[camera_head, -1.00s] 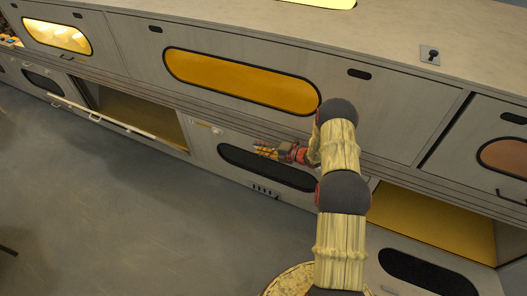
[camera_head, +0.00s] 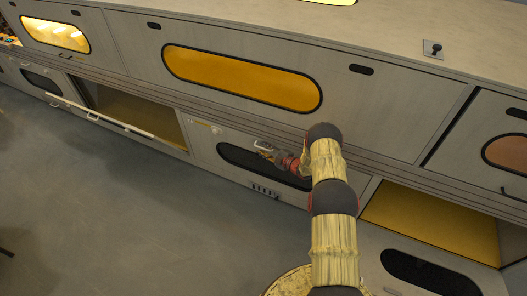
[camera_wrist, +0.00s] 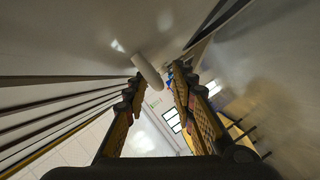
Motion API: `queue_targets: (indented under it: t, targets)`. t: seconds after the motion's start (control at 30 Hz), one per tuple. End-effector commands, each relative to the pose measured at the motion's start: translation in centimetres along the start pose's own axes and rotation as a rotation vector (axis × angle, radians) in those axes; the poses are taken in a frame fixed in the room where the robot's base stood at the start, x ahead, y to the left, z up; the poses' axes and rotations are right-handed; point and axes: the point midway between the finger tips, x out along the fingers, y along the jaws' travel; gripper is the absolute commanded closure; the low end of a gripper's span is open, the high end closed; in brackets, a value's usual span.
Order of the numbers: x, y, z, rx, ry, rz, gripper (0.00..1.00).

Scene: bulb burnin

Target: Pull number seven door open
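A grey lower door (camera_head: 210,172) with a dark oval window (camera_head: 235,157) is in front of my gripper (camera_head: 262,148) in the head view; it looks shut. No number seven is readable on any door. In the wrist view my gripper (camera_wrist: 155,88) has its two fingers apart. A pale rounded bar (camera_wrist: 147,70), which looks like a handle, shows between and just beyond the fingertips. I cannot tell whether the fingers touch it. My arm hides the right part of the lower door in the head view.
An open compartment with a lowered door (camera_head: 120,126) is to the left. Another open bay (camera_head: 425,222) is to the right. An upper door with an amber window (camera_head: 240,78) is above. The grey floor (camera_head: 120,230) in front is clear.

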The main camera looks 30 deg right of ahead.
Motion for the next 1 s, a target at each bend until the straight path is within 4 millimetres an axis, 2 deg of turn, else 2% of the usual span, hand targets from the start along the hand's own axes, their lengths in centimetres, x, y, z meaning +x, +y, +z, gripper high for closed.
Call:
queue_targets:
  t: [0.33,0.8,1.0]
  targets:
    - [0.47,0.03,-0.02,0.000,-0.001,0.000,0.74]
    - [0.44,-0.01,-0.02,0.000,0.000,-0.001,1.00]
    - [0.43,-0.04,-0.02,0.000,0.000,-0.001,1.00]
